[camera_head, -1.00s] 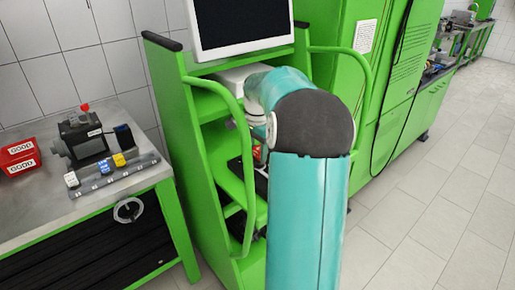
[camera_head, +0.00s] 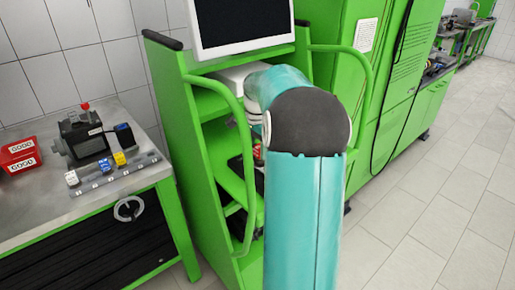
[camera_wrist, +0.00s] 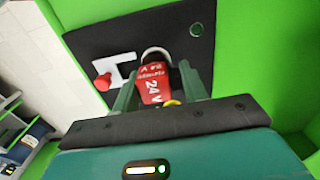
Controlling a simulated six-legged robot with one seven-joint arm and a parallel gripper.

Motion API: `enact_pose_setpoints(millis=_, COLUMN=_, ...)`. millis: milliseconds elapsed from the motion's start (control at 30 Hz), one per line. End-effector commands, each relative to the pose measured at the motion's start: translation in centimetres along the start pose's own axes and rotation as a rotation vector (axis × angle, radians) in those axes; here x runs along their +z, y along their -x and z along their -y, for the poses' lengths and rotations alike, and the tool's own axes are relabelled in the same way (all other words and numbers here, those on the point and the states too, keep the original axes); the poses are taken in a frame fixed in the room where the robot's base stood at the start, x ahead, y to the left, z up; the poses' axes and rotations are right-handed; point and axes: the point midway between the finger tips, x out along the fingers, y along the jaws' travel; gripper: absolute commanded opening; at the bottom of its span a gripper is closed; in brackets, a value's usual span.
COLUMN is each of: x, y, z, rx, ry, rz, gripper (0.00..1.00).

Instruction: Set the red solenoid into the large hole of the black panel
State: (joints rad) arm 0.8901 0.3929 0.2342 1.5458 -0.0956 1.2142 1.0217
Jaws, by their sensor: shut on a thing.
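In the wrist view my gripper (camera_wrist: 157,80) is shut on the red solenoid (camera_wrist: 152,86), marked "24 V", with one green finger on each side. The black panel (camera_wrist: 225,70) lies beyond the fingertips. A pale ring (camera_wrist: 155,52) shows at the solenoid's far end, against the panel; the large hole is largely covered there. I cannot tell whether the solenoid's end is inside the hole or just before it. In the head view a bit of red (camera_head: 257,152) shows beside my arm, which hides the gripper and most of the panel.
A small round fitting (camera_wrist: 197,30) and a red knob (camera_wrist: 103,81) by a white plate are on the panel. A green handrail (camera_head: 240,150) and monitor (camera_head: 243,22) frame the stand. A steel table (camera_head: 40,205) at left bears a black pump (camera_head: 85,135) and red boxes (camera_head: 18,155).

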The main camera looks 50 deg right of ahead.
Motion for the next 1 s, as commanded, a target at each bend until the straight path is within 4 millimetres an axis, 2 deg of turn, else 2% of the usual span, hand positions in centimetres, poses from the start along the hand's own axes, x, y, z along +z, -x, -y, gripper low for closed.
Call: enact_pose_setpoints(millis=1000, x=0.0, y=-1.4, z=0.0, rx=0.0, ry=0.0, rz=0.001, gripper=0.27)
